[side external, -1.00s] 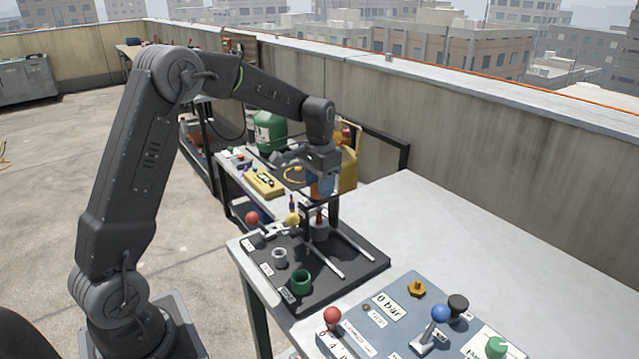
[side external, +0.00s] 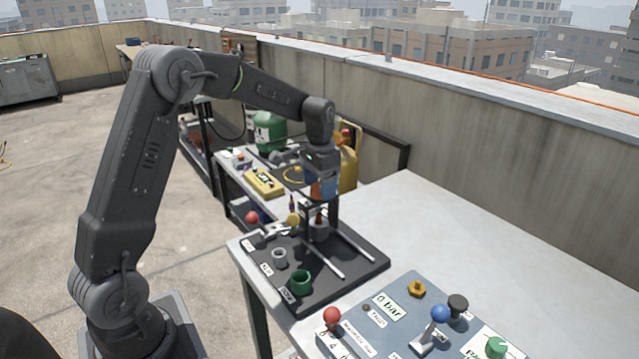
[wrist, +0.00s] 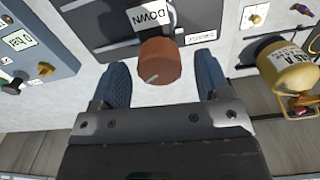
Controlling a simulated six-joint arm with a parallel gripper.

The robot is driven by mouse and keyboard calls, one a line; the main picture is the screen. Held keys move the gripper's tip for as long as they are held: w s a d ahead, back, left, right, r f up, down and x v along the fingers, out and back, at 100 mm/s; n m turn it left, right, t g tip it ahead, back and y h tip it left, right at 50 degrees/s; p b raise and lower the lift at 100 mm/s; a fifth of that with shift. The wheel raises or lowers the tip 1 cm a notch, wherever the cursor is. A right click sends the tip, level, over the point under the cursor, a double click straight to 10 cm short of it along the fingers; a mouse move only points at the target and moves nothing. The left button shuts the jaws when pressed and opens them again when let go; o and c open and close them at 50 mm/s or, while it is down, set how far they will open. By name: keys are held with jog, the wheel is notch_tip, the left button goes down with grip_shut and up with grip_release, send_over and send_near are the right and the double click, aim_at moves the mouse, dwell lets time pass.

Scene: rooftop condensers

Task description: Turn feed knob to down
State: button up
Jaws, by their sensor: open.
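The feed knob, a brown-orange round knob (wrist: 158,57), stands on a dark panel in the wrist view, with a pale mark near its lower edge. A white label reading DOWN (wrist: 150,15) lies just beyond it, partly cut off. My gripper (wrist: 162,66) is open, with one blue finger on each side of the knob and visible gaps between. In the side view my gripper (side external: 318,212) points down over the black panel (side external: 345,283), its fingers around the knob's place. The knob is mostly hidden there, and its exact pointing is hard to read.
A blue-grey panel (side external: 385,335) with levers stands in front. The table (side external: 440,240) to the right is bare.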

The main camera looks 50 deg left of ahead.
aim_at(319, 185)
notch_tip(319, 185, up, 14)
dwell(0.6)
notch_tip(319, 185, down, 15)
jog(key=n, duration=1.3)
jog(key=shift+a+r+n, duration=0.1)
jog(key=shift+r+n, duration=0.1)
jog(key=shift+n, duration=0.1)
jog(key=c, duration=0.9)
